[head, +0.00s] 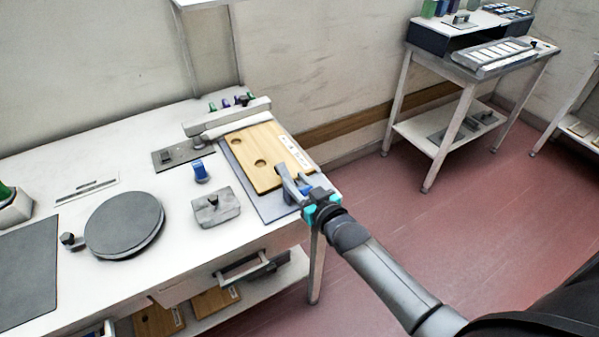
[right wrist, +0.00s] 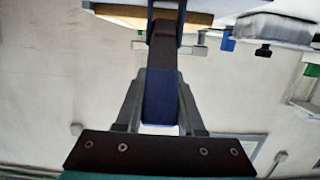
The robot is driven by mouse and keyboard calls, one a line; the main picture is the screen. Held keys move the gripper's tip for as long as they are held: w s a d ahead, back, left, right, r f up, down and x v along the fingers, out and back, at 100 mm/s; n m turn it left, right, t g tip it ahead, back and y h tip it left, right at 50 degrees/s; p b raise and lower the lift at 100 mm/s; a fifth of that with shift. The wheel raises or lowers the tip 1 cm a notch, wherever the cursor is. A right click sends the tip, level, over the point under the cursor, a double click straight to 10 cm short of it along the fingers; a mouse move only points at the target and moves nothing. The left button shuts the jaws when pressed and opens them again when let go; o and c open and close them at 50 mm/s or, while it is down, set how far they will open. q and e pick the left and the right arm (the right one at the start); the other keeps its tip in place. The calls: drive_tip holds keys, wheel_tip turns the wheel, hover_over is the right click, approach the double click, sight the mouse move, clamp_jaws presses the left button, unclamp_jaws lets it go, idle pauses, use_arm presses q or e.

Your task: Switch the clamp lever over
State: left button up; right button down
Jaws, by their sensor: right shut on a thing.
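The clamp lever (right wrist: 162,98) shows in the right wrist view as a blue grip on a dark arm, between my two fingers. My right gripper (head: 294,187) is shut on it at the front right corner of the table. In the head view the fingers and wrist hide most of the lever. A wooden board (head: 262,142) with two round holes and a white label lies on a grey plate (head: 275,208), just behind the gripper. The clamp's base is hidden. My left gripper is not in view.
Left of the board on the white table (head: 130,190) are a blue upright piece (head: 201,170), a grey block (head: 215,207) and a round dark disc (head: 124,225). A white bar (head: 228,117) stands behind the board. Red floor is clear at right, before a side table (head: 480,72).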

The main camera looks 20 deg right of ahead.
sight(285, 173)
drive_tip(key=shift+w+r+g+p, duration=0.35)
drive_tip(key=shift+g+p, duration=0.5)
drive_tip(key=shift+p, duration=0.8)
drive_tip(key=shift+w+r+g+p, duration=0.1)
drive_tip(key=shift+w+g+p, duration=0.6)
drive_tip(key=shift+p, duration=0.95)
drive_tip(key=shift+w+a+f+g+p, duration=0.1)
drive_tip(key=shift+w+a+g+p, duration=0.05)
drive_tip(key=shift+g+p, duration=0.75)
drive_tip(key=shift+w+f+g+h+p, duration=0.2)
drive_tip(key=shift+f+g+h+p, duration=0.1)
drive_tip(key=shift+g+p, duration=0.2)
drive_tip(key=shift+s, duration=0.1)
drive_tip(key=c, duration=1)
unclamp_jaws()
drive_tip(key=shift+f, duration=0.1)
drive_tip(key=o, duration=0.5)
drive_tip(key=shift+w, duration=0.25)
drive_tip(key=shift+r, duration=0.25)
